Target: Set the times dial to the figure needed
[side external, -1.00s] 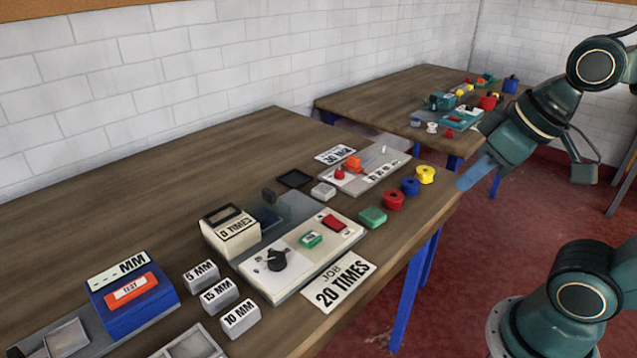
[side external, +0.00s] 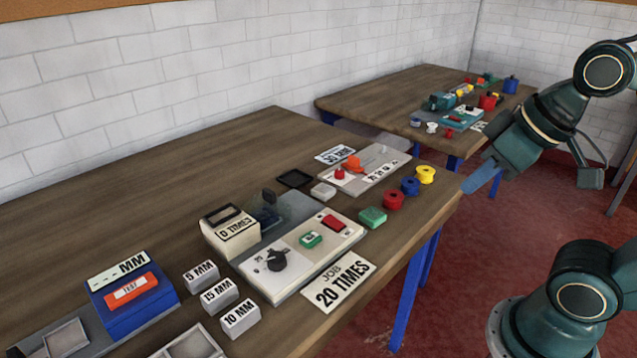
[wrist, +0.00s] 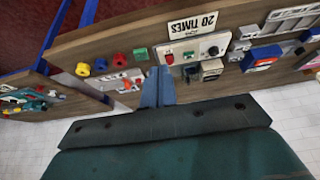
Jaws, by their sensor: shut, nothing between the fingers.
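The times dial is a black knob (side external: 275,260) on the front left of a white control panel (side external: 262,283); it also shows in the wrist view (wrist: 213,50). The figure its pointer is set to is too small to read. A job card (side external: 340,283) in front of the panel reads "JOB 20 TIMES". A cream counter box (side external: 231,231) behind the panel reads "0 TIMES". My gripper (side external: 478,181) is shut and empty, in the air off the bench's right end, well away from the dial. Its closed fingers (wrist: 158,85) show in the wrist view.
A green button (side external: 311,239) and red switch (side external: 334,222) sit on the panel. Blocks marked 5, 15 and 10 MM (side external: 218,294) and a blue box (side external: 134,305) stand left. Coloured spools (side external: 410,186) and a green block (side external: 373,217) stand right.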

